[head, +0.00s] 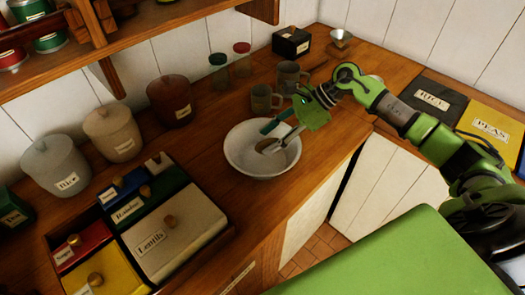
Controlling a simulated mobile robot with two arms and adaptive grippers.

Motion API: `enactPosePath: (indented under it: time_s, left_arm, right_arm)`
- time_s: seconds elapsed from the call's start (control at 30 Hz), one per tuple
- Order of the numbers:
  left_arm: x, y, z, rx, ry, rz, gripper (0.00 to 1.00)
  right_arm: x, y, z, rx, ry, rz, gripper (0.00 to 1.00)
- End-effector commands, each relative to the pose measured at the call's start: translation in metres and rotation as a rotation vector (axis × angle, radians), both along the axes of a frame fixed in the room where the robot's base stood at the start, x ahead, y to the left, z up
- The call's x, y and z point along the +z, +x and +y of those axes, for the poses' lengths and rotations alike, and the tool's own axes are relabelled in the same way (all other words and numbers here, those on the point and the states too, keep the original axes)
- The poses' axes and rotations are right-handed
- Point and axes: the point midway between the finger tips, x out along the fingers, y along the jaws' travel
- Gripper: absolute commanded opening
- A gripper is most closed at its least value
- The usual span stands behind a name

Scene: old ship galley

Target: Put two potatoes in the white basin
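The white basin (236,160) stands on the wooden counter, right of the lentils box. My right gripper (267,139) reaches in from the right over the basin. Its two fingers are spread apart, with the tips above the inside of the bowl. A small brown thing, which looks like a potato (267,145), shows inside the basin beside the lower fingertip and is partly covered by it. I see no other potato in view. My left gripper is not in view.
Two grey mugs (262,100) stand just behind the basin. Lidded canisters (110,134) line the wall at left, and labelled boxes (175,235) fill the counter front left. Rice (430,104) and peas boxes (492,132) lie at right. A shelf (130,35) overhangs the upper left.

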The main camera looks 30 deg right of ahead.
Motion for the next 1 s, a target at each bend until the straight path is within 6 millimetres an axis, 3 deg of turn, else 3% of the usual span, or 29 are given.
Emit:
enactPosePath:
  time_s: [0.2, 0.47, 1.0]
  left_arm:
    - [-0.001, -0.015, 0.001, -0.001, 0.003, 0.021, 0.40]
    - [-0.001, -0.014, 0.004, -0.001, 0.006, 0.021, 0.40]
    - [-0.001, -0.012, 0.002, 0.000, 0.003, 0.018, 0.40]
  right_arm:
    - [0.000, 0.000, 0.000, 0.000, 0.000, 0.000, 0.54]
    - [0.006, -0.002, -0.007, -0.002, -0.002, 0.000, 0.54]
    - [0.077, -0.026, -0.073, -0.002, -0.002, 0.001, 0.54]
